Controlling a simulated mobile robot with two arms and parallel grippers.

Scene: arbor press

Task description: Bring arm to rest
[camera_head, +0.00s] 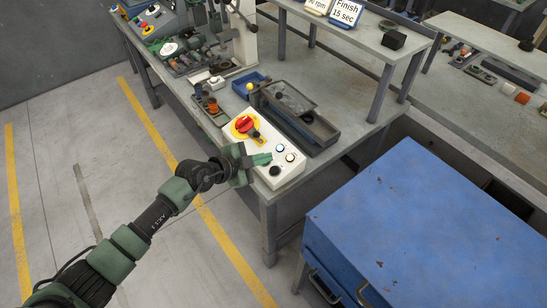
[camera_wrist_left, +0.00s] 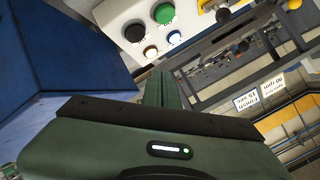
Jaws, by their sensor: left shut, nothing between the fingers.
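My left arm (camera_head: 130,240) comes in from the lower left. Its green gripper (camera_head: 262,159) is shut and empty, with its fingertips over or against the near left side of a white control box (camera_head: 290,167); I cannot tell whether they touch. The box has a red knob on a yellow plate (camera_head: 243,124) and several buttons. In the left wrist view the closed fingers (camera_wrist_left: 168,88) point toward the box face, which shows a green button (camera_wrist_left: 164,13) and a black button (camera_wrist_left: 135,32). My right gripper is not in view.
The box stands at the front corner of a grey workbench (camera_head: 330,72). A dark tray (camera_head: 312,127) lies behind it. A blue cabinet (camera_head: 430,235) stands at the lower right. A raised shelf with signs (camera_head: 345,12) is at the back. The floor at left is clear.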

